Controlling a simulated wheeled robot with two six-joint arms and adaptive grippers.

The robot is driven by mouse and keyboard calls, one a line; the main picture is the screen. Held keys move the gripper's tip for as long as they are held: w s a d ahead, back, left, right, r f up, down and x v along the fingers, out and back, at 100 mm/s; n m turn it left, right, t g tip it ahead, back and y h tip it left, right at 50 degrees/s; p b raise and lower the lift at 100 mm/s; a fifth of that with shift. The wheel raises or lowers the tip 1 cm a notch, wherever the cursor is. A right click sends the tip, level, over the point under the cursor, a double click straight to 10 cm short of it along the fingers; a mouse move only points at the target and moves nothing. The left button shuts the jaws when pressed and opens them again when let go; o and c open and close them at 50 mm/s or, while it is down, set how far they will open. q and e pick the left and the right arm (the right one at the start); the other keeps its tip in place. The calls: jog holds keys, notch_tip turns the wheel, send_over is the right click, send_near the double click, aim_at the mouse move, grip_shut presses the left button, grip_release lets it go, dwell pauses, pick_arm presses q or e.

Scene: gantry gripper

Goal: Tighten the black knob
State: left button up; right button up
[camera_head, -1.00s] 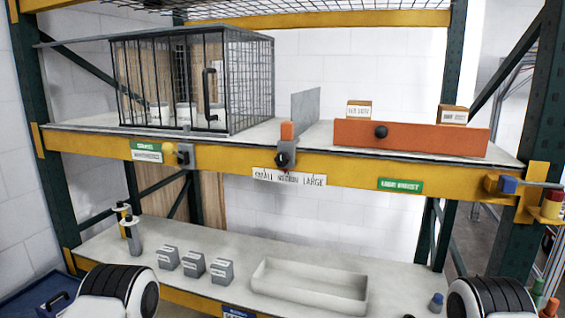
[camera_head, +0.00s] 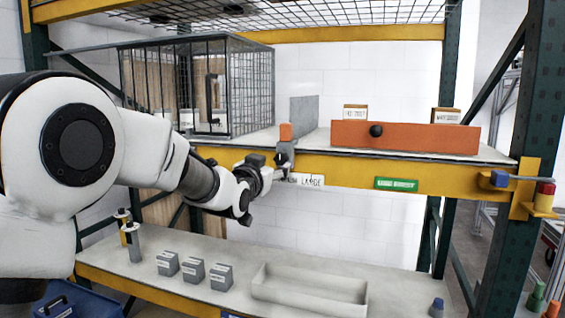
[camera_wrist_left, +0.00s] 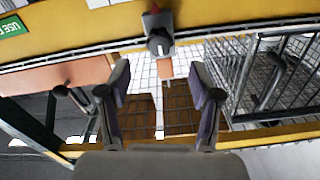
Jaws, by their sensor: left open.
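A dark knob (camera_wrist_left: 160,42) is on the yellow beam in the left wrist view, where the scene appears upside down. An orange block (camera_head: 286,131) stands just above its place in the head view, where my gripper largely covers the knob. My left gripper (camera_head: 272,172) is in front of the beam. In the left wrist view its two fingers (camera_wrist_left: 160,82) are spread and empty, apart from the knob. Another black knob (camera_head: 376,130) is on the front of the orange panel (camera_head: 430,138). My right gripper is out of view.
A wire cage (camera_head: 250,85) stands on the upper shelf, left of a grey divider plate (camera_head: 304,118). A blue-ended lever (camera_head: 499,179) projects at the right post. Several grey blocks (camera_head: 193,271) and a pale tray (camera_head: 310,286) are on the lower shelf.

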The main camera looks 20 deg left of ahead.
aim_at(280, 160)
pick_arm(q)
jog(key=w+p, duration=0.3)
jog(key=w, duration=0.3)
jog(key=shift+w+d, duration=0.1)
jog(key=shift+w+f, duration=0.1)
jog(key=shift+w, duration=0.25)
jog(key=shift+s, duration=0.1)
jog(key=shift+f, duration=0.1)
jog(key=c, duration=1.1)
jog(key=shift+c, duration=0.2)
